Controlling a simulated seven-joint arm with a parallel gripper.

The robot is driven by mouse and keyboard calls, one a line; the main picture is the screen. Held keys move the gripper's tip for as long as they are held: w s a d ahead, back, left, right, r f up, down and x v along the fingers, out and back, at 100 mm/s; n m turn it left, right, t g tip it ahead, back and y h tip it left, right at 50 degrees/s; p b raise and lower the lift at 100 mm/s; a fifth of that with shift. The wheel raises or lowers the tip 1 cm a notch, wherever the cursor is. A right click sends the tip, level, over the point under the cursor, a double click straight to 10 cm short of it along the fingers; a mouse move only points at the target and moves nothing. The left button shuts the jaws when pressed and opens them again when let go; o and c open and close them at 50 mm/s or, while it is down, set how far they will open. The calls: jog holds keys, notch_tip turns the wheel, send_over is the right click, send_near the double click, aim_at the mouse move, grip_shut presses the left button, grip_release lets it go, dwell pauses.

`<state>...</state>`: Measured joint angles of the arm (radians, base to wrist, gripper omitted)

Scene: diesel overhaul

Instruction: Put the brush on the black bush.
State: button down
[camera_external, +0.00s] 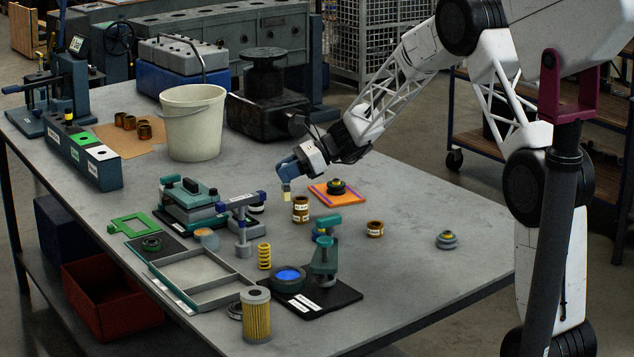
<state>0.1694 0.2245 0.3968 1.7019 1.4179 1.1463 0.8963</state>
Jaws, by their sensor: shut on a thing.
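My gripper (287,181) hangs above the middle of the table, pointing down. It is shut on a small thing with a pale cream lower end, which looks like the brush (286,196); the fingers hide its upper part. The brush is held in the air, just left of a brown, labelled stacked bush (301,210). Another brown bush (375,229) stands farther right. I cannot make out for certain which piece is the black bush; a small dark ring with a pale band (256,208) sits behind the teal-and-blue press, partly hidden.
An orange mat (351,200) with a dark part on it lies right of my gripper. A teal clamp on a black plate (346,297), a yellow spring (264,256), a filter (256,318) and a grey tray (163,275) stand in front. A white bucket (191,130) is behind left.

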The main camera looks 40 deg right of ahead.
jog(key=w+f, duration=0.1)
jog(key=w, duration=1.2)
jog(key=shift+w+a, duration=0.15)
jog(key=shift+w, duration=0.25)
jog(key=shift+f, duration=0.15)
jog(key=shift+f, duration=1.75)
jog(key=shift+f, duration=0.15)
jog(key=c, duration=1)
grip_release()
jog(key=shift+r, duration=0.2)
jog(key=v, duration=1.2)
